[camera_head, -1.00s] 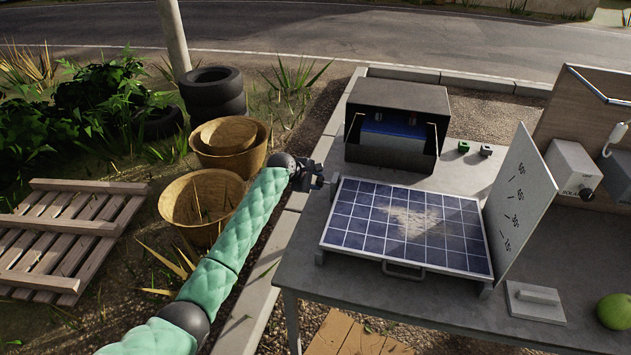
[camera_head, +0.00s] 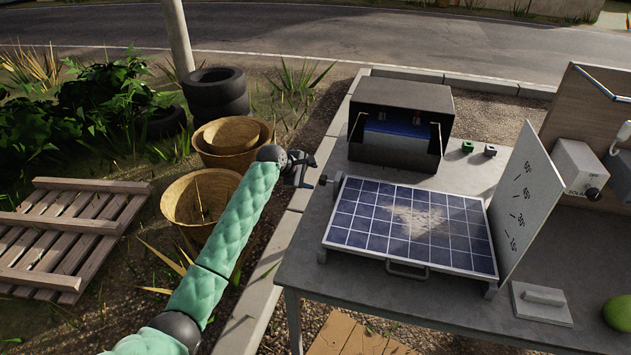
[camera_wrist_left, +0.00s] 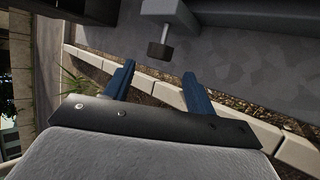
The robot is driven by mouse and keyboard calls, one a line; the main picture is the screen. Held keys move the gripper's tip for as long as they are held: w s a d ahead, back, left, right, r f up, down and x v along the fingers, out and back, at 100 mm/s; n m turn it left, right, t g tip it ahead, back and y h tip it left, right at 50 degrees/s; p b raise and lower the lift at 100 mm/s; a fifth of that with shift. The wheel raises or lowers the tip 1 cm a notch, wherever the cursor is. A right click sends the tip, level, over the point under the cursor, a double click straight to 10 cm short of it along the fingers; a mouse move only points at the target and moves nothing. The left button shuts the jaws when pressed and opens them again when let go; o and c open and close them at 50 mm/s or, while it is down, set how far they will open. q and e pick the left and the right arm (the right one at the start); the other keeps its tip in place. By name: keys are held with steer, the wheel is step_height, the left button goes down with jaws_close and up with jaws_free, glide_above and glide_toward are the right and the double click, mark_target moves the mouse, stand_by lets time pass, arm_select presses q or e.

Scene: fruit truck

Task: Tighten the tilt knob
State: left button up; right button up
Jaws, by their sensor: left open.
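The tilt knob is a small dark knob (camera_head: 323,180) on a short shaft at the left side of the solar panel (camera_head: 455,212). In the left wrist view the knob (camera_wrist_left: 160,50) sits on a pale metal shaft, ahead of the fingers. My left gripper (camera_head: 305,174) is open and empty, just left of the knob, with a gap between them. Its two blue fingers (camera_wrist_left: 160,83) show apart in the left wrist view. My right gripper is not in view.
A black battery box (camera_head: 400,95) stands behind the panel, with two small terminals to its right. A flat grey hand tool (camera_head: 541,304) and a green fruit (camera_head: 619,313) lie at the right. Baskets (camera_head: 205,200) and a pallet (camera_head: 75,235) are on the ground at left.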

arm_select(q)
steer(key=shift+v, duration=1.1)
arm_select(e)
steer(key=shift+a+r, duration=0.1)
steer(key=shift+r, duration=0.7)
arm_select(q)
steer(key=shift+o, duration=0.2)
steer(key=shift+r, duration=0.1)
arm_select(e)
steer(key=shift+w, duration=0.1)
